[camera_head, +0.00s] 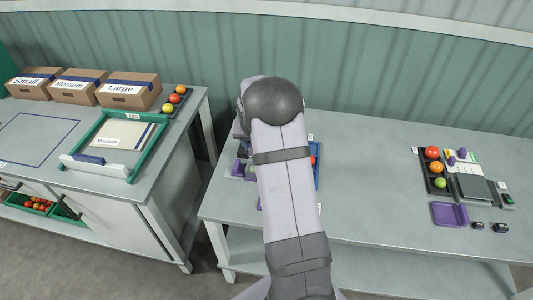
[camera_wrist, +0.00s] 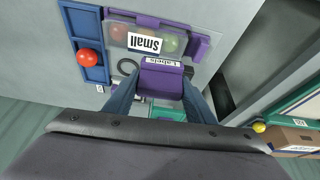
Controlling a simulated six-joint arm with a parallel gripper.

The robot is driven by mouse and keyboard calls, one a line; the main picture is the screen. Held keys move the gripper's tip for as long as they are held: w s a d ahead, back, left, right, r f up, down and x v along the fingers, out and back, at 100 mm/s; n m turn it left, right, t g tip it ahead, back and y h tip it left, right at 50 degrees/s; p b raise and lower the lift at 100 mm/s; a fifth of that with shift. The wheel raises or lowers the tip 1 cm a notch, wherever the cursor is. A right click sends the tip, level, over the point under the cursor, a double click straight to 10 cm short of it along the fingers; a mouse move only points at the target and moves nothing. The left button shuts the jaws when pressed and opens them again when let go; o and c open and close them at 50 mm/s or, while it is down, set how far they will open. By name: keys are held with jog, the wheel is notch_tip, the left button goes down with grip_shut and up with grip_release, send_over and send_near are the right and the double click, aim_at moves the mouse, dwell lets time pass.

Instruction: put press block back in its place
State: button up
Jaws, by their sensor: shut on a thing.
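In the wrist view my gripper (camera_wrist: 160,88) is shut on a purple block (camera_wrist: 161,84), which I take to be the press block. It sits between the two dark blue-grey fingers. A "Labels" strip shows at its far edge; I cannot tell whether that strip belongs to the block or to something behind it. A teal part (camera_wrist: 167,114) shows below, between the fingers. Whether the block touches the surface is unclear. In the head view my arm hides the gripper and most of this work spot.
A clear-topped pack marked "Small" (camera_wrist: 145,43) lies just beyond the block, in a purple holder (camera_wrist: 199,47). A blue tray (camera_wrist: 91,32) with a red tomato (camera_wrist: 89,58) is at left. The bench (camera_head: 370,190) is clear between my arm and the black tray (camera_head: 428,183).

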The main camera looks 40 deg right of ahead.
jog(key=s+a+f+n+b, duration=0.1)
jog(key=s+a, duration=0.1)
jog(key=a, duration=0.3)
jog(key=s+a+f+n+y+b, duration=0.1)
jog(key=s+a+f+n, duration=0.1)
jog(key=a, duration=0.4)
jog(key=shift+s+a+f+t, duration=0.15)
jog(key=shift+s+t, duration=0.15)
jog(key=shift+s, duration=0.4)
jog(key=shift+f, duration=0.1)
notch_tip(320, 180, down, 8)
jog(key=b, duration=0.7)
jog(key=shift+b, duration=0.4)
jog(key=shift+f+b, duration=0.4)
jog(key=shift+b, duration=0.1)
jog(key=o, duration=1)
jog(key=shift+c, duration=0.2)
jog(key=c, duration=0.3)
